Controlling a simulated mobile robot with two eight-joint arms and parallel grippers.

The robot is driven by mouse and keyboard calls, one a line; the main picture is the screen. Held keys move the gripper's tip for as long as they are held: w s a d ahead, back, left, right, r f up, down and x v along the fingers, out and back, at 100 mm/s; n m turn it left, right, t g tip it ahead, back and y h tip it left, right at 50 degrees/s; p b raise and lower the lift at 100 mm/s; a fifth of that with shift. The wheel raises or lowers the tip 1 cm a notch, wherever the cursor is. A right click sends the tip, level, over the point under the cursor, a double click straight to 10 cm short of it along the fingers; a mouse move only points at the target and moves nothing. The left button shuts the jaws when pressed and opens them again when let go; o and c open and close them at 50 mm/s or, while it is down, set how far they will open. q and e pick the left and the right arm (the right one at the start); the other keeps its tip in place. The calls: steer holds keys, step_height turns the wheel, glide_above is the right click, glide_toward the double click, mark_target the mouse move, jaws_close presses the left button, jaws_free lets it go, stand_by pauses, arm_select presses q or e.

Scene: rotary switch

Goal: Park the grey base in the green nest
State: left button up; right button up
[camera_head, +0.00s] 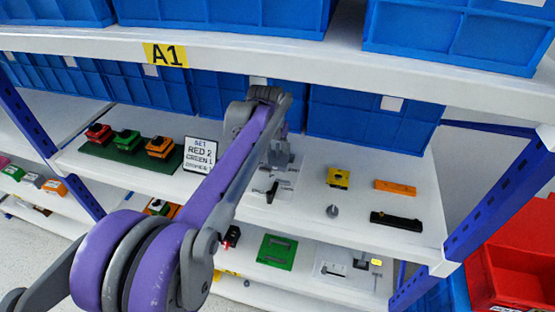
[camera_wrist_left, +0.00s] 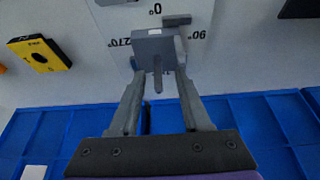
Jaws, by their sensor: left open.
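A grey block (camera_wrist_left: 153,46), which looks like the grey base, sits on a white plate (camera_wrist_left: 112,25) printed with 0, 90 and 270 marks. My left gripper (camera_wrist_left: 159,66) is open, with its fingertips at either side of the block's near end; I cannot tell whether they touch it. In the head view my left gripper (camera_head: 279,160) reaches down over that plate on the middle shelf, and my arm hides part of it. A green plate with two raised bars, which looks like the green nest (camera_head: 277,252), lies on the lower shelf. My right gripper is not in view.
On the middle shelf stand a sign (camera_head: 200,155), a yellow block (camera_head: 338,178), an orange bar (camera_head: 395,187), a black bar (camera_head: 396,221) and a small grey knob (camera_head: 332,211). The A1 shelf edge (camera_head: 215,64) overhangs. Blue bins (camera_head: 365,120) line the back.

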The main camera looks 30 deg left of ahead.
arm_select(q)
steer(key=shift+x, duration=0.95)
steer(key=shift+d+r, duration=0.1)
steer(key=shift+c, duration=0.3)
jaws_close()
